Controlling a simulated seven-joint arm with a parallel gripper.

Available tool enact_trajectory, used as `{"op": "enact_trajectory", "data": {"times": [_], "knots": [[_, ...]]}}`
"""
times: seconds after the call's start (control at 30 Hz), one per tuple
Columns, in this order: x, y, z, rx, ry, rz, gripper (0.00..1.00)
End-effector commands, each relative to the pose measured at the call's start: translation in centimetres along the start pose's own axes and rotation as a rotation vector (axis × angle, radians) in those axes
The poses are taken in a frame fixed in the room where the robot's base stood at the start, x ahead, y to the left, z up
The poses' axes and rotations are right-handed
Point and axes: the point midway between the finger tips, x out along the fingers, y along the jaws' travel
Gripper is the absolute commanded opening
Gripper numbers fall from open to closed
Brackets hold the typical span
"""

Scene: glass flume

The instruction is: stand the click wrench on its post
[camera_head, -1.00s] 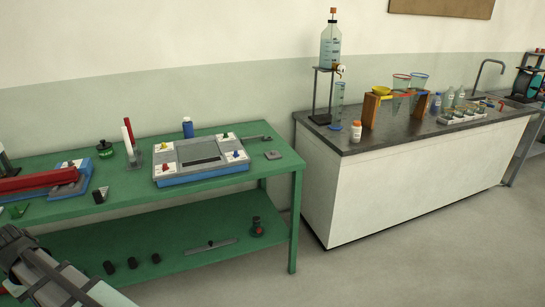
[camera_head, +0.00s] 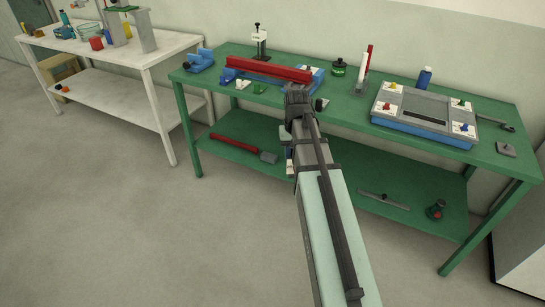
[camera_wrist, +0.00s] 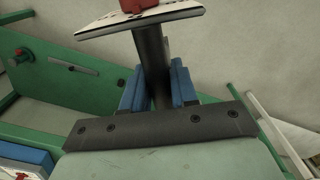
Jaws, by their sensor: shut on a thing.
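My gripper (camera_wrist: 159,88) is shut on a dark upright bar (camera_wrist: 150,48), held between its blue fingers. A white plate (camera_wrist: 105,22) with dark marks and a red part shows at the bar's far end. In the head view my gripper (camera_head: 290,145) hangs in front of the green bench, and the bar is largely hidden. I cannot tell for certain that this is the click wrench. A grey bar with a rounded end (camera_head: 488,117) lies at the bench's right end. A small grey square base (camera_head: 506,149) is close by. I cannot tell which thing is the post.
Open floor (camera_head: 120,220) lies in front.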

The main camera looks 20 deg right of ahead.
Motion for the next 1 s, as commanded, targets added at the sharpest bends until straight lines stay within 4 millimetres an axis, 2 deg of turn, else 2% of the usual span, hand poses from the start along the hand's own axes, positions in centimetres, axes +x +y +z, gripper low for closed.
{"op": "enact_trajectory", "data": {"times": [0.03, 0.57, 1.0], "knots": [[-0.1, 1.6, -0.2, 0.026, 0.001, 0.0, 0.0], [-1.3, 16.8, -0.8, 0.262, 0.0, 0.001, 0.0], [-2.8, 30.9, -0.7, 0.459, 0.0, 0.001, 0.0]]}}
